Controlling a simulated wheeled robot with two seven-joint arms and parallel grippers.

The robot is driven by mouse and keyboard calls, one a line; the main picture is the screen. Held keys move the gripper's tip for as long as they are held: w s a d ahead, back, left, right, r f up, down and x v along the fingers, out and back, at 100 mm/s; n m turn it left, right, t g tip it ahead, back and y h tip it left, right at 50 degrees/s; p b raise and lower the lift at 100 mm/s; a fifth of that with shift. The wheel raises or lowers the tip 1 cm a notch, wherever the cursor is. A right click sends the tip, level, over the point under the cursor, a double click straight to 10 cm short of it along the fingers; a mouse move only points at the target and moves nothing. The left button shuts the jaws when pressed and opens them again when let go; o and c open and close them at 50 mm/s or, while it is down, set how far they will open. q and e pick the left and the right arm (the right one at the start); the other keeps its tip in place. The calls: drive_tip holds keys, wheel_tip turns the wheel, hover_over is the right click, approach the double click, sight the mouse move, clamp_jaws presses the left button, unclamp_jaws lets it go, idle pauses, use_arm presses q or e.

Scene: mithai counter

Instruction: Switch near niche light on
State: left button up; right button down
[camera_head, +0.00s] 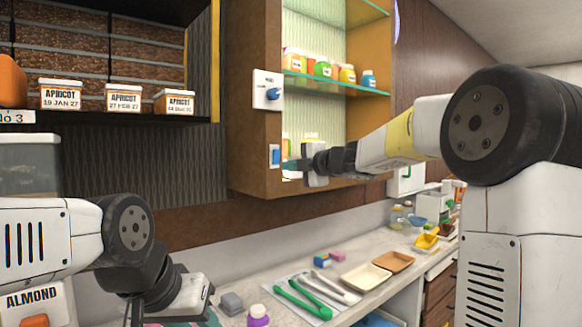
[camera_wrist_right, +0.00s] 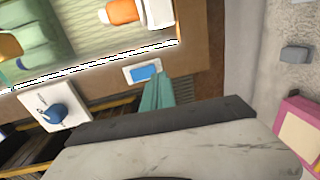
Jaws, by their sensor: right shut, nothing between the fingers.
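A small white plate with a blue rocker switch (camera_head: 275,155) is on the wooden side panel of the niche, at its lower part. The rocker also shows in the wrist view (camera_wrist_right: 146,73). Above it is a larger white plate with a blue rotary knob (camera_head: 272,93), also in the wrist view (camera_wrist_right: 54,113). My right gripper (camera_head: 288,165) is shut and empty, its teal fingertips (camera_wrist_right: 159,84) right beside the rocker plate; I cannot tell whether they touch. The niche (camera_head: 316,35) looks bright inside. My left gripper (camera_head: 185,322) is low at the bottom edge, mostly hidden.
Glass shelves (camera_head: 335,84) in the niche hold colourful jars. The counter (camera_head: 255,285) below carries green tongs (camera_head: 302,299), a pale tray (camera_head: 366,276) and small boxes. Labelled apricot tubs (camera_head: 123,98) stand on the left shelf.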

drive_tip(key=s+d+m+t+h, duration=0.3)
drive_tip(key=s+d+m+h, duration=0.2)
drive_tip(key=s+d+m, duration=0.65)
drive_tip(key=s+d+f+m+g+h, duration=0.2)
drive_tip(key=s+d+f+m+h, duration=0.35)
drive_tip(key=d+f, duration=0.2)
drive_tip(key=s+a+f+m+g+y, duration=0.1)
drive_tip(key=s+a+f+m+g, duration=0.1)
drive_tip(key=s+f+m+g, duration=0.2)
drive_tip(key=s+a+f+m+g+y, duration=0.1)
drive_tip(key=s+a+f+m+g, duration=0.1)
drive_tip(key=s+f, duration=0.9)
drive_tip(key=s+m+g, duration=0.1)
drive_tip(key=s+m, duration=0.1)
drive_tip(key=s, duration=0.3)
drive_tip(key=shift+s+a+g, duration=0.25)
drive_tip(key=shift+a+g, duration=0.05)
drive_tip(key=shift+g, duration=0.1)
